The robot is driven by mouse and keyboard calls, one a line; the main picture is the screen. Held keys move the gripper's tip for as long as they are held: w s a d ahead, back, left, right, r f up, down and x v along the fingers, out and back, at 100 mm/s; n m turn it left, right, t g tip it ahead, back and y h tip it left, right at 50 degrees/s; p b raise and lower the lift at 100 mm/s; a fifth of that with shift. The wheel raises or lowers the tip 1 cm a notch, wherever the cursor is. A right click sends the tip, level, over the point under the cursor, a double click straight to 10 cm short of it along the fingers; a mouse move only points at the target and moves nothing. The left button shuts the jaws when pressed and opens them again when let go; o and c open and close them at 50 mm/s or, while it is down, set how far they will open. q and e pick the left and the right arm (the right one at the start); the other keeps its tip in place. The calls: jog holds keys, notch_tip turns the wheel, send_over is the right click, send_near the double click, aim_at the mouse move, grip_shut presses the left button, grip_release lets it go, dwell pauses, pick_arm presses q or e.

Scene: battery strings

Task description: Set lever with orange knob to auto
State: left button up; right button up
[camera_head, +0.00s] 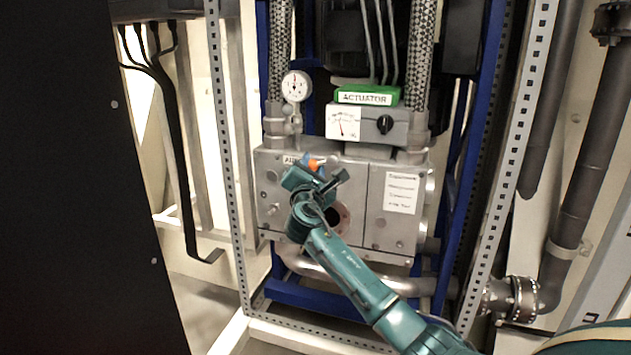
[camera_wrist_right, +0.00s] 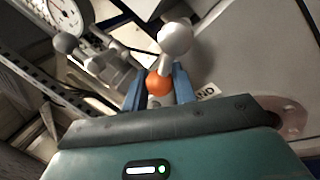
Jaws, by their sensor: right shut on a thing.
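The lever's orange knob (camera_head: 315,163) shows near the top of the grey valve block (camera_head: 262,205), just right of a label whose visible part reads "AU". My right gripper (camera_head: 308,162) reaches up to it. In the wrist view the orange knob (camera_wrist_right: 159,85) sits between the two blue fingers of my right gripper (camera_wrist_right: 159,88), which are shut on it. The lever's pale rounded pivot (camera_wrist_right: 175,39) shows beyond the knob. A label reading "ND" (camera_wrist_right: 205,92), its start hidden, lies right of the fingers. My left gripper is out of view.
A dial gauge (camera_head: 296,86) stands above the block at left. A green-topped actuator box (camera_head: 367,96) sits above it at right. Perforated frame posts (camera_head: 222,120) and blue uprights flank the block. A large black panel (camera_head: 70,180) fills the left.

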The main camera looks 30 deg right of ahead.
jog(key=m+b, duration=0.1)
jog(key=m, duration=0.1)
jog(key=r+m+h+b, duration=0.1)
jog(key=m+b, duration=0.1)
jog(key=shift+w+a+r+m+h, duration=0.2)
jog(key=shift+m+h, duration=0.1)
jog(key=shift+m, duration=0.1)
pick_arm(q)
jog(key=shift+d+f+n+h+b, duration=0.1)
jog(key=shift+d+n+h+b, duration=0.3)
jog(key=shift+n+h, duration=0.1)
pick_arm(e)
jog(key=shift+d+r+m, duration=0.1)
jog(key=shift+r+m, duration=0.15)
jog(key=shift+m, duration=0.25)
jog(key=o, duration=1)
jog(key=shift+c, duration=0.2)
pick_arm(q)
jog(key=p, duration=0.3)
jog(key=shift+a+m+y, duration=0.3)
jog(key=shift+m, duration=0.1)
pick_arm(e)
jog(key=v, duration=1.3)
jog(key=shift+a, duration=0.25)
